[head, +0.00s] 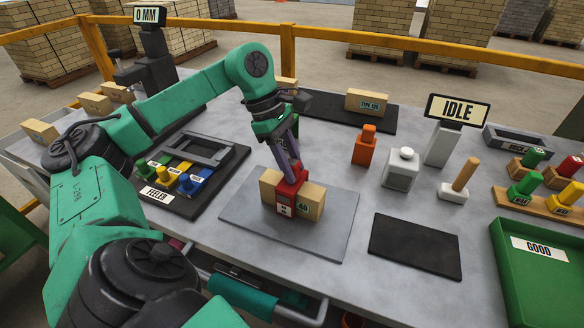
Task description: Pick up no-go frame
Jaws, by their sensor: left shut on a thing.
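My left gripper (289,168) points down over the middle of the table and is shut on a red piece (287,190), which I take to be the no-go frame. The red piece has a white label on its front. It straddles the middle of a tan brick (312,201), over its top and down its front face. The brick lies on a grey plate (243,223). The jaws hide the top of the red piece, and its far side is hidden. My right gripper is not in view.
At left, a dark tray (185,209) holds a grey frame and green, yellow and blue feelers. An orange block (364,147), a white block (401,170), a wooden-handled tool (459,182) and an "IDLE" sign (458,110) stand right. A black mat (415,246) lies empty beside a green "GOOD" tray (522,280).

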